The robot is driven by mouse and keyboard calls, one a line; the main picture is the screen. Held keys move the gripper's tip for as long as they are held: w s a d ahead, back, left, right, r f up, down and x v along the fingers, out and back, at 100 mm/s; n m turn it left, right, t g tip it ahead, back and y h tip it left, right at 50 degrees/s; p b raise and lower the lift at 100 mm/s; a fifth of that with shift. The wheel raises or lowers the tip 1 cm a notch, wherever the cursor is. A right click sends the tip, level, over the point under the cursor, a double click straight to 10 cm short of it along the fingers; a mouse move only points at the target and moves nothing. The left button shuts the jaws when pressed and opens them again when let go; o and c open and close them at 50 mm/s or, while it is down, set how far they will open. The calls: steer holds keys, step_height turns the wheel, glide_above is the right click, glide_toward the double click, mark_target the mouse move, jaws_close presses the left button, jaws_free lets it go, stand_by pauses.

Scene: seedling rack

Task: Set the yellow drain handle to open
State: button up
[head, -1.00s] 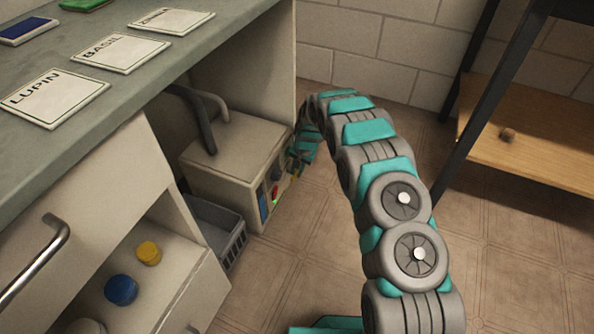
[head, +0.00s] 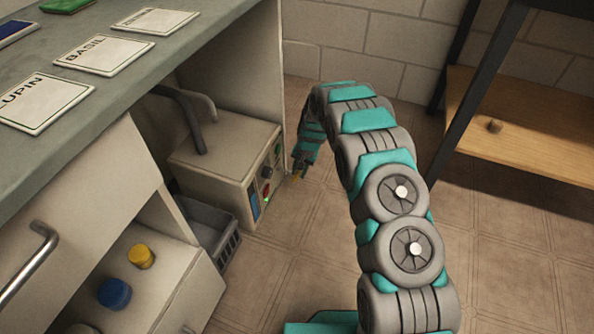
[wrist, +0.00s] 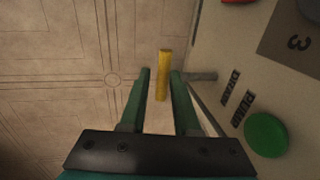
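The yellow drain handle (wrist: 162,75) is a narrow bar in the wrist view, beside a grey stub (wrist: 200,76) on the panel of the pump box. The words DRAIN and PUMP are printed on that panel. My gripper (wrist: 161,72) is open, with one finger on each side of the handle and a visible gap on both sides. In the head view my gripper (head: 299,170) hangs low at the right of the pump box (head: 228,150), by its front panel. Only a small bit of yellow shows there at the fingertips, so the handle's setting cannot be told from that view.
The counter (head: 150,75) and an open drawer (head: 185,275) are left of my arm.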

steer(key=o, duration=0.4)
steer(key=shift+d, duration=0.1)
steer(key=shift+c, duration=0.2)
steer(key=shift+r, duration=0.1)
steer(key=shift+r, duration=0.5)
step_height(320, 180, up, 6)
steer(key=d, duration=0.1)
steer(key=shift+s+d+r, duration=0.2)
steer(key=shift+s+r, duration=0.05)
steer(key=shift+s, duration=0.05)
